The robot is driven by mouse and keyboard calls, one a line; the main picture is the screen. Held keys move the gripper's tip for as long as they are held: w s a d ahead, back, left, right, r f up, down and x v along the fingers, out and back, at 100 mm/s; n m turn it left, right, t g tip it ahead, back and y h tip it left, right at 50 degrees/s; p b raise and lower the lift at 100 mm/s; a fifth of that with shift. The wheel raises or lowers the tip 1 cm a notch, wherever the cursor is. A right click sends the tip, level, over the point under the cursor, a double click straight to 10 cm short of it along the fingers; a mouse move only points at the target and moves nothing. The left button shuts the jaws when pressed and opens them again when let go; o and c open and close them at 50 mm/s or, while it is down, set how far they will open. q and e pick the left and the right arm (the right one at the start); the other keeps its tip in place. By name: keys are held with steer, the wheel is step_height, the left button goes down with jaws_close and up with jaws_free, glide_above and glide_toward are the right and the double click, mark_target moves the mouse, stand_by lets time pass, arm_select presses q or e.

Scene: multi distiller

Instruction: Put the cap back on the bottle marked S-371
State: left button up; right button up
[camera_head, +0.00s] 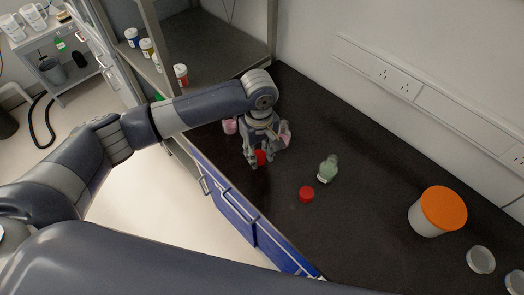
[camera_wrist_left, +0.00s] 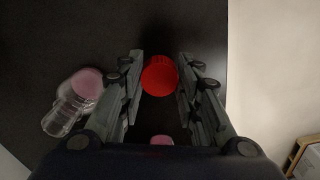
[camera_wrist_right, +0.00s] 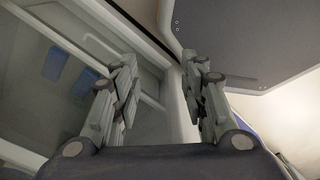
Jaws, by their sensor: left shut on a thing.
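My left gripper (camera_head: 256,160) is over the dark bench, shut on a red cap (camera_head: 261,157). The left wrist view shows this cap (camera_wrist_left: 160,76) between the fingertips. A second red cap (camera_head: 306,194) lies on the bench to the right. A small clear bottle with green contents (camera_head: 328,168) and a pale label stands beyond that cap. A bottle with pink contents (camera_head: 284,138) is just right of my left gripper, partly hidden by it. Another pink container (camera_head: 229,126) is behind the gripper. No marking is legible, so I cannot tell which is S-371. My right gripper (camera_wrist_right: 160,95) is open and empty.
A white tub with an orange lid (camera_head: 443,208) and clear round dishes (camera_head: 481,260) stand on the right of the bench. Several small jars (camera_head: 147,47) stand on shelving at the back left. A wall with sockets (camera_head: 392,80) bounds the bench. The bench middle is mostly clear.

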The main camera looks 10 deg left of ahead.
arm_select(q)
steer(key=s+a+r+b, duration=0.1)
steer(key=s+b, duration=0.1)
steer(key=s, duration=1.1)
steer(key=shift+s+a+r, duration=0.2)
steer(key=shift+s+r, duration=0.05)
steer(key=shift+s, duration=0.05)
